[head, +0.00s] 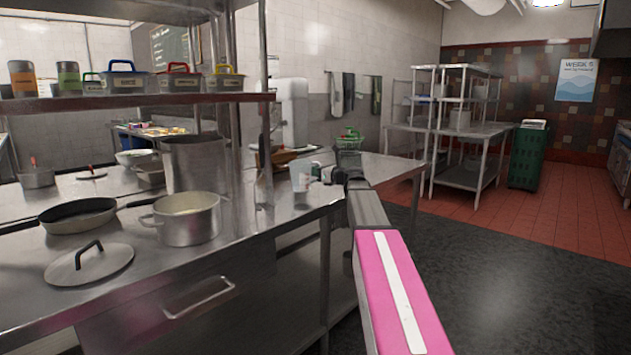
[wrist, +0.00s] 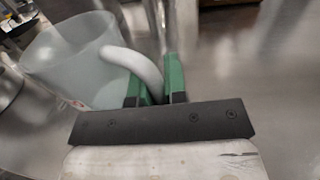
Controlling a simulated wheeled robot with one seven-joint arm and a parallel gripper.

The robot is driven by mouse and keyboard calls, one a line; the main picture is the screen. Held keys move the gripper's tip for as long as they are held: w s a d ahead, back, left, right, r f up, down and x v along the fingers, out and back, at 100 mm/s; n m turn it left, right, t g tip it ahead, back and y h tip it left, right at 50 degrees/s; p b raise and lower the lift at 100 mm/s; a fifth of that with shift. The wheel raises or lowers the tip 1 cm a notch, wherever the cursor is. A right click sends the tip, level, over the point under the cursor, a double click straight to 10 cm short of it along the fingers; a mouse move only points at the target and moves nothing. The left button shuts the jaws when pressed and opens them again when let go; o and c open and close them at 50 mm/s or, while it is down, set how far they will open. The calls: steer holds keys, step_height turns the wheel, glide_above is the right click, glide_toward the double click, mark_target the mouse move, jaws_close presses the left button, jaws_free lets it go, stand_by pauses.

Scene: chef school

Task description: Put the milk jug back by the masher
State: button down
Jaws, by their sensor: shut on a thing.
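The milk jug (wrist: 72,60) is pale, whitish and translucent with a white curved handle, and fills the left of the wrist view. My gripper (wrist: 160,72) has green fingers that are shut on the jug's handle. In the head view the jug (head: 301,179) shows small over the right end of the steel counter, just left of my gripper (head: 318,172). I cannot tell whether its base touches the counter. I cannot make out the masher in either view.
The steel counter (head: 150,288) carries a pot (head: 188,222), a frying pan (head: 78,215), a lid (head: 90,264) and a tall stockpot (head: 195,165). A shelf (head: 130,102) with several tubs hangs above. A post (head: 263,120) stands left of the jug. Dark floor lies open to the right.

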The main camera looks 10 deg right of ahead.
steer(key=shift+f, duration=1.6)
steer(key=c, duration=1.2)
jaws_free()
steer(key=shift+f, duration=0.15)
steer(key=shift+o, duration=0.2)
steer(key=v, duration=1.2)
